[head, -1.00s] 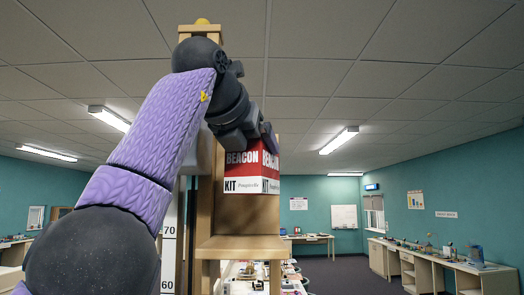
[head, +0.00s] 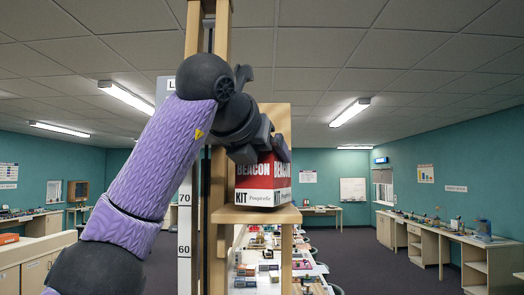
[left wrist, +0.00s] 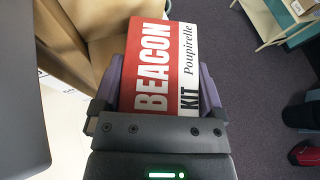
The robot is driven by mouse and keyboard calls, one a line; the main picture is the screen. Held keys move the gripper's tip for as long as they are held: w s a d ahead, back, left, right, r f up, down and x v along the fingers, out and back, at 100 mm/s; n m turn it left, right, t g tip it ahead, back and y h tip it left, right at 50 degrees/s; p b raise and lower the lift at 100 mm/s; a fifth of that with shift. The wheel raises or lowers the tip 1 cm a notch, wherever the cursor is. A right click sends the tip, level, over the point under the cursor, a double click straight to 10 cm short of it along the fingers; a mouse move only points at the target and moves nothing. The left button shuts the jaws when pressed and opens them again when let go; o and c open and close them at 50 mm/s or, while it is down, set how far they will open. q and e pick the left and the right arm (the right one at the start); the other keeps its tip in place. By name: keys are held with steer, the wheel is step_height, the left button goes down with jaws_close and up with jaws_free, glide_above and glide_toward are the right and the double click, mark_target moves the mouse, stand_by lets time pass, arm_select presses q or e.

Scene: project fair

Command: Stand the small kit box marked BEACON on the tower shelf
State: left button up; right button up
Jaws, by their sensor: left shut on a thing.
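The BEACON kit box (head: 263,182), red above and white below, is upright at the tower shelf (head: 256,215), a wooden board on the tower. Its base looks on the board or just above it; I cannot tell which. My left gripper (head: 272,152) is shut on the box from above, its fingers partly hiding the top. In the left wrist view, the box (left wrist: 160,60) sits between the purple fingers of my left gripper (left wrist: 160,85), its label reading BEACON KIT. My right gripper is not in view.
Wooden tower posts (head: 220,60) rise behind my left arm, beside a white height scale (head: 184,225) marked 70 and 60. A long table (head: 256,288) with many small items runs below the shelf. Workbenches (head: 440,235) line the right wall. Open floor lies between.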

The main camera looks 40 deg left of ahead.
arm_select(q)
steer(key=shift+f+b, duration=0.5)
steer(key=shift+f, duration=0.05)
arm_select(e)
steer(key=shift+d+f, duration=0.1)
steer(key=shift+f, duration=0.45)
